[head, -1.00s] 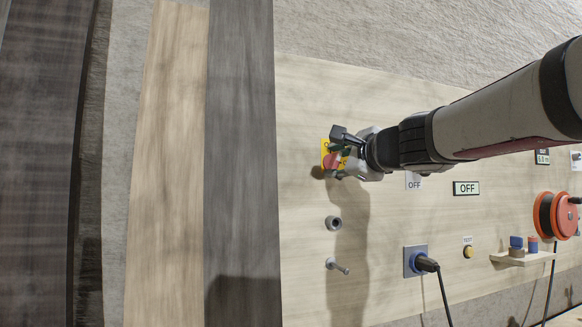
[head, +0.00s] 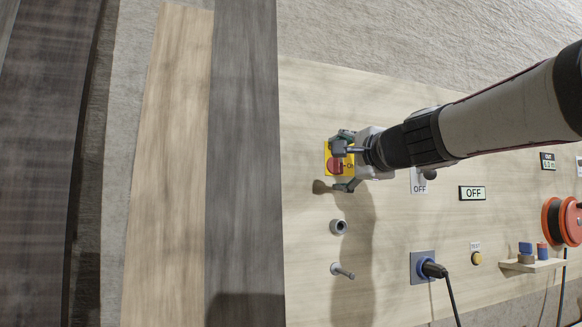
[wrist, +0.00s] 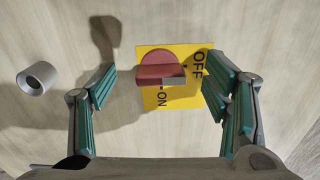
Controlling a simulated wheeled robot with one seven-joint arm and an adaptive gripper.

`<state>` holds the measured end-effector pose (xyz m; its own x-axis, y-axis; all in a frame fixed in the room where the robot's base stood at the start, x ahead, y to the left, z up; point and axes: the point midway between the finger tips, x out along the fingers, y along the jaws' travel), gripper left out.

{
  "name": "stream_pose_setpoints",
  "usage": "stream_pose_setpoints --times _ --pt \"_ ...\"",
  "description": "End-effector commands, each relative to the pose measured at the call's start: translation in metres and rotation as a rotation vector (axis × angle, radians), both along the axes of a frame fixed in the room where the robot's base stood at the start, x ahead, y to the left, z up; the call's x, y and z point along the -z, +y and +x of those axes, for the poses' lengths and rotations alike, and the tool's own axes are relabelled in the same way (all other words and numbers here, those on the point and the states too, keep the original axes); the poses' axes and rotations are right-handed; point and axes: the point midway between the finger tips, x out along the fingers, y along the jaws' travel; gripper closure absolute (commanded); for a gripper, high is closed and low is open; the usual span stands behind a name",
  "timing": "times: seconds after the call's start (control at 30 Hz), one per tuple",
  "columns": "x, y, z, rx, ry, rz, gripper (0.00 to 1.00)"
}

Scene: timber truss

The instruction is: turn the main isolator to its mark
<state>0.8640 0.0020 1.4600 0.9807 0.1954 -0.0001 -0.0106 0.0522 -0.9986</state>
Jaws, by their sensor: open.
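The main isolator is a red round knob (wrist: 160,70) with a raised grip bar on a yellow plate (wrist: 150,98) marked OFF and ON. In the wrist view the bar lies crosswise, with a pale end on the right, just above the ON lettering. OFF is at the plate's upper right. My gripper (wrist: 161,74) is open, with one green-padded finger on each side of the knob and a visible gap to it. In the head view my gripper (head: 346,166) is at the red knob (head: 334,165) and covers part of the yellow plate (head: 328,150).
Below the isolator on the pale board are a grey round socket (head: 338,227) and a grey lever (head: 342,271). To the right are a plug in a blue-grey outlet (head: 422,267), an OFF display (head: 472,193), a yellow button (head: 476,258) and an orange reel (head: 562,222). Timber planks (head: 168,170) stand left.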

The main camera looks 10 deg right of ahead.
Motion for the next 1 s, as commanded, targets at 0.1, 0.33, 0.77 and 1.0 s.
stream_pose_setpoints --times 0.1,0.33,0.77,1.0 --pt "-0.001 -0.001 -0.005 0.0 -0.001 0.0 0.3" --pt "-0.001 -0.005 -0.022 0.001 -0.002 0.001 0.3" --pt "-0.001 -0.01 -0.052 0.0 -0.001 0.0 0.3" --pt "0.0 -0.012 -0.059 0.0 0.0 0.001 0.3"
